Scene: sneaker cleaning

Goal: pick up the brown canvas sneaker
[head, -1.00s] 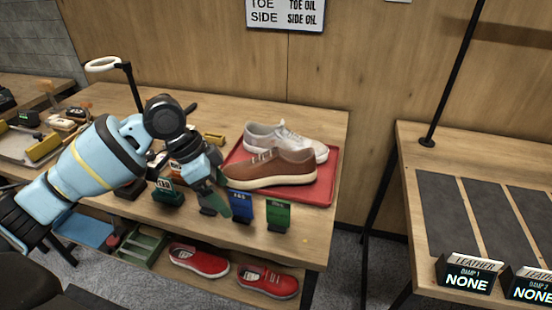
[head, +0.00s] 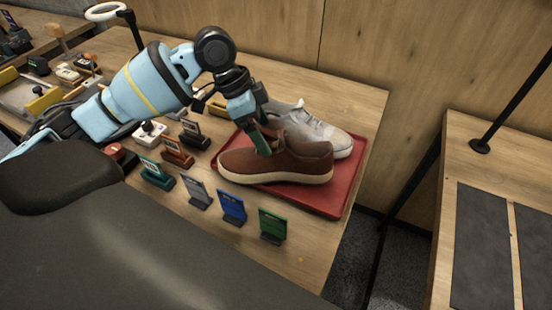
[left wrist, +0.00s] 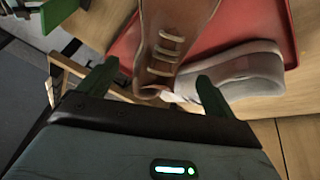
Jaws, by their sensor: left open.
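The brown sneaker (head: 285,163) lies on the red tray (head: 328,203) with its toe to the left in the head view. A white-grey sneaker (head: 328,135) sits behind it on the same tray. My left gripper (head: 262,138) is at the far upper side of the brown sneaker, near its laces. In the left wrist view the left gripper (left wrist: 155,82) is open, with the brown sneaker's tongue and laces (left wrist: 167,50) between and beyond its two green fingers. The white sneaker (left wrist: 235,75) is beside the right finger. My right gripper is not visible.
Several small labelled stands line the table's front, including a blue one (head: 231,207) and a green one (head: 272,226). Brushes and tools lie at the left. A second table with dark mats (head: 481,246) stands at the right, across a gap.

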